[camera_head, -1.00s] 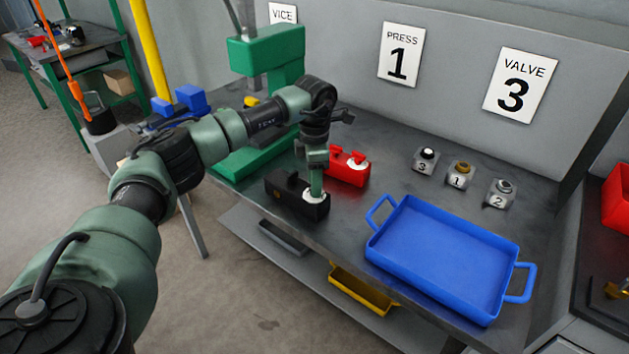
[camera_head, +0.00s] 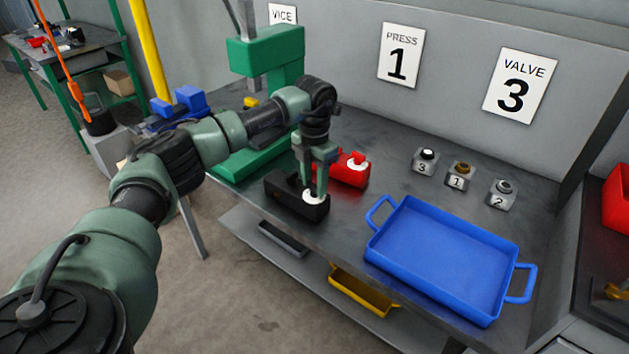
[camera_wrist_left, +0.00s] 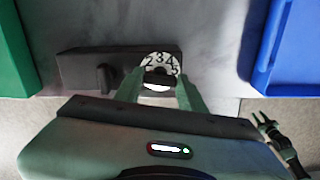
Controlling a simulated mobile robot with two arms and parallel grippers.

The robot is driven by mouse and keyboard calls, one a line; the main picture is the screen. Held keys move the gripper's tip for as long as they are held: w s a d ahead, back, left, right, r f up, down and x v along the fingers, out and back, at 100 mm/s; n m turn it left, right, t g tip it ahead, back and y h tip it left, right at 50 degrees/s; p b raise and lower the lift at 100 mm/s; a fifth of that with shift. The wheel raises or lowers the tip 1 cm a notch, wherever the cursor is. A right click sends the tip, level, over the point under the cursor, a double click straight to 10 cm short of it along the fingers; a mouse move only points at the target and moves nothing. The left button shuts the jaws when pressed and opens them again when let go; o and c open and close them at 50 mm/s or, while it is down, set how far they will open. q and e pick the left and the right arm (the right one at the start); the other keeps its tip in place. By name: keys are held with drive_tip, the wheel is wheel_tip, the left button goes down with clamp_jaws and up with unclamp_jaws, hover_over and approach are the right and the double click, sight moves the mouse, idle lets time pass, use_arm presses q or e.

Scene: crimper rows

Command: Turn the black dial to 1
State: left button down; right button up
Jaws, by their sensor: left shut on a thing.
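The black dial box (camera_head: 283,198) sits near the bench's front edge, with a white numbered dial face (camera_head: 313,199) at its right end. My left gripper (camera_head: 314,190) points down at this dial. In the left wrist view its two fingers (camera_wrist_left: 160,88) stand on either side of the dial's dark knob and are shut on it. The numbered face (camera_wrist_left: 158,60) shows 2, 3, 4 and 5 along its far side; the fingers and knob hide part of it.
A red dial box (camera_head: 347,169) stands close behind the black one. A green press (camera_head: 265,55) is at the left, a blue tray (camera_head: 440,258) at the right. Several small numbered knob blocks (camera_head: 460,177) stand behind the tray. Signs hang on the wall.

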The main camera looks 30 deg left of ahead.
sight(314, 185)
idle(0.4)
use_arm(q)
drive_tip(key=c, duration=0.8)
unclamp_jaws()
drive_tip(key=shift+c, duration=0.2)
drive_tip(key=shift+r, duration=0.1)
wheel_tip(314, 185, up, 8)
drive_tip(key=shift+f+b, duration=0.1)
drive_tip(key=shift+b, duration=0.9)
drive_tip(key=shift+s+f, duration=0.1)
